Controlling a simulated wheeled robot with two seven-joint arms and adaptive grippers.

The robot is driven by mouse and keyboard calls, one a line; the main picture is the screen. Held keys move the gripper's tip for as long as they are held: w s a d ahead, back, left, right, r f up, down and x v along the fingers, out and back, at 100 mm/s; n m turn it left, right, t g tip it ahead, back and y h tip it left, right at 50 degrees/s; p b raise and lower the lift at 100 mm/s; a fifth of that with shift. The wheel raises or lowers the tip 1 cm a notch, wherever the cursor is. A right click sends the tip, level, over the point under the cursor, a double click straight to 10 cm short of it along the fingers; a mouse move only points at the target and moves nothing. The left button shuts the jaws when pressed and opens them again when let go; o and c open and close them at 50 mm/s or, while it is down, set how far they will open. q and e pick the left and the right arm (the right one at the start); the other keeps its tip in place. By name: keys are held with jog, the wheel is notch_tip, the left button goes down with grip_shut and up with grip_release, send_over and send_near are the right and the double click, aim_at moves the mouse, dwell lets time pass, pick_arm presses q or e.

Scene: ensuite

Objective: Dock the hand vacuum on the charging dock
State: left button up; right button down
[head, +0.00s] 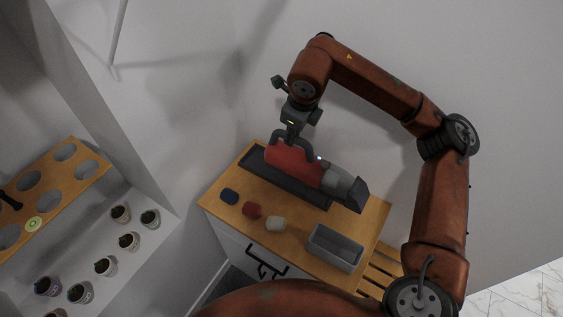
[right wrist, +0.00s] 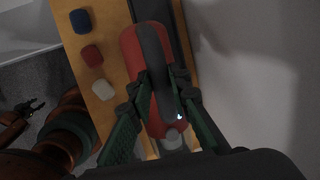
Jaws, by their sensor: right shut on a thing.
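The hand vacuum (head: 290,163) has a red body, a dark handle and a grey nozzle end pointing right and down in the head view. My right gripper (head: 293,140) is shut on its handle from above; in the right wrist view the fingers (right wrist: 153,100) close around the dark handle of the red vacuum (right wrist: 132,45). The charging dock seems to be the long dark tray (head: 315,197) at the back of the wooden top. The vacuum is over this tray and roughly in line with it; I cannot tell whether they touch.
On the wooden cabinet top (head: 290,238) lie a blue piece (head: 229,196), a red piece (head: 252,210) and a white piece (head: 276,223). A grey open bin (head: 335,248) stands at the front right. Several small pots and a wooden rack (head: 57,175) with holes are at left. Walls stand behind.

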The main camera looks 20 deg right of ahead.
jog(key=shift+w+a+f, duration=0.1)
jog(key=shift+w+a, duration=0.1)
jog(key=shift+w, duration=0.55)
jog(key=w+f, duration=0.1)
jog(key=w, duration=0.1)
jog(key=w+a+f, duration=0.1)
jog(key=w, duration=0.1)
jog(key=w+a+f, duration=0.1)
jog(key=w, duration=0.2)
jog(key=shift+w+f, duration=0.1)
jog(key=shift+f, duration=0.1)
jog(key=w+a+x, duration=0.1)
jog(key=w+x, duration=0.1)
jog(key=x, duration=0.8)
jog(key=shift+a+r, duration=0.2)
jog(key=shift+a, duration=0.05)
jog(key=c, duration=2.2)
grip_release()
jog(key=shift+f, duration=0.15)
jog(key=o, duration=0.4)
jog(key=shift+s, duration=0.1)
